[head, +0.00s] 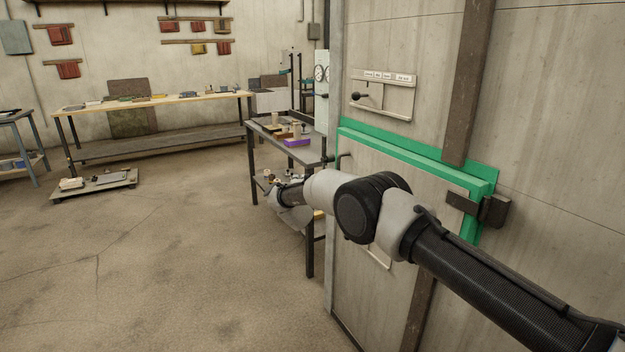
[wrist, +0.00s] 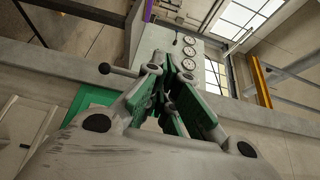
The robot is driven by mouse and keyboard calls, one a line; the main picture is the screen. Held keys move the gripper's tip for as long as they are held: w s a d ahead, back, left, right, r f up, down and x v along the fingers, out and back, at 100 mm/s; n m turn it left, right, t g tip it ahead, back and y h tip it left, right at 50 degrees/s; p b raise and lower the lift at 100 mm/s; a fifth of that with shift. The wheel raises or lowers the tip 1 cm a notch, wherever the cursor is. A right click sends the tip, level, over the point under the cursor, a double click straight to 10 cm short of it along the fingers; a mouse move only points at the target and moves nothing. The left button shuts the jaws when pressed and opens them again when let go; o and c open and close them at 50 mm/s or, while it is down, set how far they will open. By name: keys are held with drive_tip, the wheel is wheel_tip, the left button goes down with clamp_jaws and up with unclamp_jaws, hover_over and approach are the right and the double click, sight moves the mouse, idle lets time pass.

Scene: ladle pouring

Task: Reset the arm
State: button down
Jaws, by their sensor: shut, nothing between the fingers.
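My arm (head: 365,208) reaches from the lower right of the head view toward the left, past the front of a wall panel with a green frame. Its wrist end (head: 290,195) is near the dark metal table, and the fingers cannot be made out there. In the wrist view my gripper (wrist: 168,72) is closed, with green pads on its grey fingers. Nothing is held between them. A panel with several round gauges (wrist: 187,55) stands behind the fingertips in that view.
A green bar (head: 415,155) and a dark bracket (head: 478,209) stick out from the panel close to my arm. A dark metal table (head: 262,131) stands beyond the wrist. A long workbench (head: 160,100) and a low platform (head: 94,184) are farther left.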

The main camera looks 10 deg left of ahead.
drive_tip(key=s+a+f+n+g+y, duration=0.2)
drive_tip(key=s+f+n+g, duration=0.15)
drive_tip(key=f, duration=0.25)
drive_tip(key=s+a+f+n+g+y, duration=0.1)
drive_tip(key=s+a+f+n+g, duration=0.15)
drive_tip(key=f+n, duration=0.2)
drive_tip(key=s+d+f+n+g, duration=0.3)
drive_tip(key=s+d+n+g, duration=0.15)
drive_tip(key=s, duration=0.25)
drive_tip(key=s+d+r+n+g+h, duration=0.2)
drive_tip(key=s+d+r, duration=0.55)
drive_tip(key=d, duration=0.55)
drive_tip(key=s+d+r+n+g+h, duration=0.1)
drive_tip(key=s+d+r+n+g, duration=0.1)
drive_tip(key=s+d+r, duration=0.8)
drive_tip(key=s+d+r+n+g+h, duration=0.25)
drive_tip(key=d+r, duration=0.25)
drive_tip(key=d, duration=1.1)
drive_tip(key=s+d+r+m+t, duration=0.1)
drive_tip(key=s+d+r, duration=0.5)
drive_tip(key=s+d, duration=0.6)
drive_tip(key=s+d+r+m+t+h, duration=0.1)
drive_tip(key=s+d+r, duration=0.5)
drive_tip(key=s+d, duration=0.6)
drive_tip(key=shift+d+m+t, duration=0.6)
drive_tip(key=shift+m+t, duration=0.2)
drive_tip(key=shift+t, duration=0.1)
